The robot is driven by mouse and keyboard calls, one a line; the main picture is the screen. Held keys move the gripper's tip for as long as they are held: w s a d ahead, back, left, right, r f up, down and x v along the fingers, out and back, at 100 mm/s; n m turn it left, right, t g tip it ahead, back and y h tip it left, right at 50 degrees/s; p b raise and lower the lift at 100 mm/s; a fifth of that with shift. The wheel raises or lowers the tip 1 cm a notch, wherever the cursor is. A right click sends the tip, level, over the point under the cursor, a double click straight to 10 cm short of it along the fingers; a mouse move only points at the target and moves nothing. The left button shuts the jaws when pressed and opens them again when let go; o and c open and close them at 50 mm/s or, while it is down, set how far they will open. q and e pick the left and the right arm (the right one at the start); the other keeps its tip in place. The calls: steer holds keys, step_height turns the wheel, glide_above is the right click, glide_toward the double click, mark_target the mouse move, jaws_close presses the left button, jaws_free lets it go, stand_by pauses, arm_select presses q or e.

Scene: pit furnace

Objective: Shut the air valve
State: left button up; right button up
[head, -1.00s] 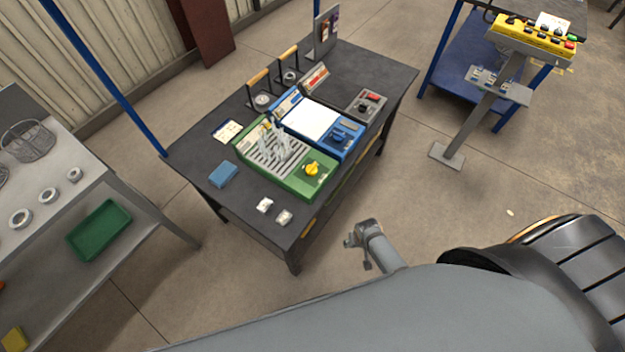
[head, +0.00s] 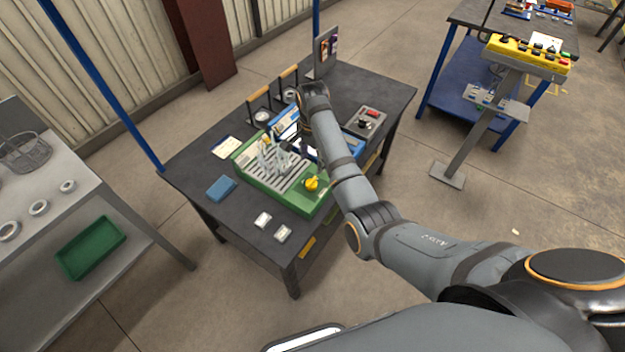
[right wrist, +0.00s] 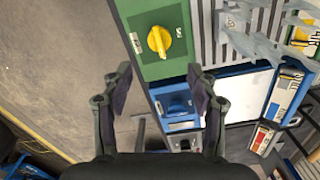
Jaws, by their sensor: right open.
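A green unit (head: 305,200) with a slotted top and a yellow knob (head: 312,184) sits on the dark table. Beside it is a blue unit (head: 355,147), partly covered by my right arm in the head view. In the right wrist view the blue unit carries a blue knob (right wrist: 180,103), and the yellow knob (right wrist: 159,40) shows above it. No readable label tells which knob is the air valve. My right gripper (right wrist: 160,82) is open and empty, with the blue knob showing between and beyond its fingers, apart from them. My left gripper is not in view.
A grey control box (head: 366,121) stands right of the blue unit. Two wooden-handled stands (head: 261,108) and an upright grey panel (head: 326,50) are behind. A blue block (head: 221,188) and two small white blocks lie on the table's front. A yellow button console (head: 528,55) stands to the right.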

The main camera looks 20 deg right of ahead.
mark_target(313, 180)
step_height(313, 180, down, 10)
steer(key=shift+f, duration=0.1)
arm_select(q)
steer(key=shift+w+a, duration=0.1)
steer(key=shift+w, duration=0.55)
arm_select(e)
steer(key=shift+c, duration=0.5)
steer(key=c, duration=1.1)
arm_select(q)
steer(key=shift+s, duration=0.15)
arm_select(e)
steer(key=shift+o, duration=0.2)
